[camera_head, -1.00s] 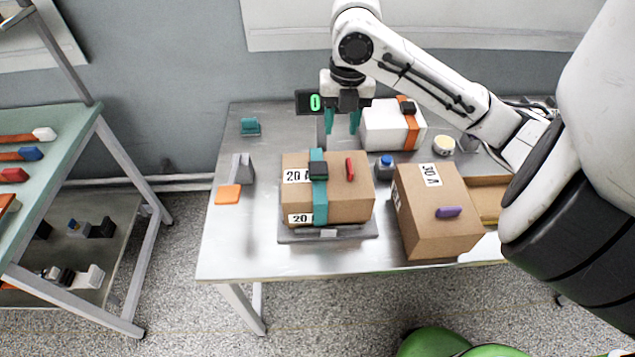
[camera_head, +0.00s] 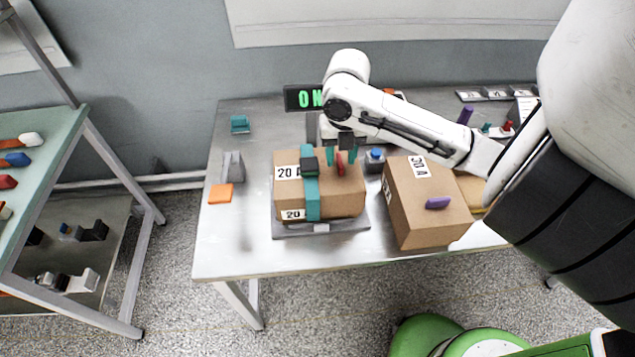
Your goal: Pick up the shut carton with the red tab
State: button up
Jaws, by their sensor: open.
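The shut carton (camera_head: 343,195) is brown, with "20" labels, a teal strap (camera_head: 312,198) with a dark buckle, and a red tab (camera_head: 340,163) on its top. It sits on a grey plate (camera_head: 352,226) on the metal table. My gripper (camera_head: 342,157), with teal fingers, is open and points down at the carton's top. Its fingers are around or just beside the red tab. I cannot tell whether they touch it.
A brown "30 A" carton (camera_head: 420,222) with a purple tab stands close on the right. A blue-topped button (camera_head: 376,156) is behind the gap. A display (camera_head: 303,98) stands at the back. A grey stand (camera_head: 232,166) and orange pad (camera_head: 221,194) are left.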

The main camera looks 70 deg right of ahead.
jog(key=shift+f, duration=0.4)
grip_shut()
jog(key=shift+r, duration=0.1)
dwell(1.1)
